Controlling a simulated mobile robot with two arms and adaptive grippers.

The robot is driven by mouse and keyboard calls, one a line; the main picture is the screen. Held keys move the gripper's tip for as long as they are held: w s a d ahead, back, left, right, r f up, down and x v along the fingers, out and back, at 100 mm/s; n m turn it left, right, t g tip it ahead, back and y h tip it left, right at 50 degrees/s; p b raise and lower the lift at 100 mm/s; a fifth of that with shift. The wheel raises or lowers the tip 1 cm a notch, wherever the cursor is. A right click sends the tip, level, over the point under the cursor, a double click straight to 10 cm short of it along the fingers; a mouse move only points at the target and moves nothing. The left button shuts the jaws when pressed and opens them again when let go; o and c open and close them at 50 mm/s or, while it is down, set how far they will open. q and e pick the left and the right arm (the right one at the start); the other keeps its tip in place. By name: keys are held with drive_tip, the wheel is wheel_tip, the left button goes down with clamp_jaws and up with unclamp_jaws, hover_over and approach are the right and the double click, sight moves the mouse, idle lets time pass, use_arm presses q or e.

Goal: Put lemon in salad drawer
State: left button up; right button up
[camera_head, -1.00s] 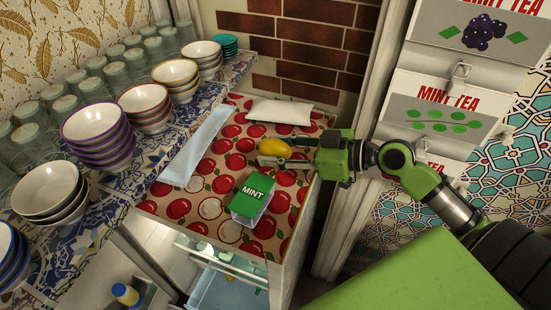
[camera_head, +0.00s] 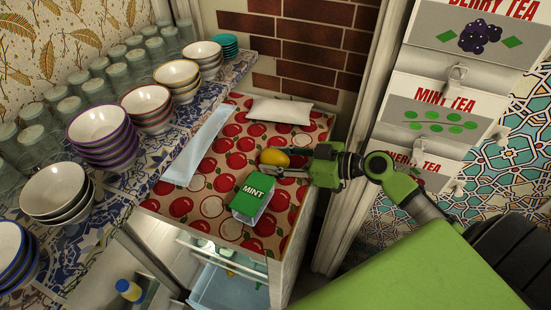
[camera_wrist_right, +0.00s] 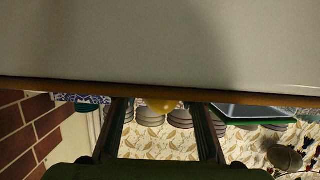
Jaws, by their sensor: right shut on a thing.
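The yellow lemon (camera_head: 274,158) is held at the tips of my right gripper (camera_head: 290,162), over the apple-patterned countertop. The gripper's arm comes in from the right and its fingers point left. In the right wrist view, the lemon (camera_wrist_right: 163,106) shows as a yellow patch between the two fingers, partly hidden by a pale slab edge. An open pale blue, translucent drawer (camera_head: 228,288) sticks out low under the counter's front, with some small items in it. I cannot tell whether it is the salad drawer. My left gripper is not in view.
A green MINT box (camera_head: 253,198) stands on the apple-patterned countertop (camera_head: 190,205), in front of the lemon. A white packet (camera_head: 281,111) lies behind. Bowls and glasses fill the tiled shelf (camera_head: 150,178) at left. Tea boxes (camera_head: 440,110) are at right.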

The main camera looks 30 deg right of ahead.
drive_tip(key=o, duration=1.2)
drive_tip(key=shift+c, duration=0.2)
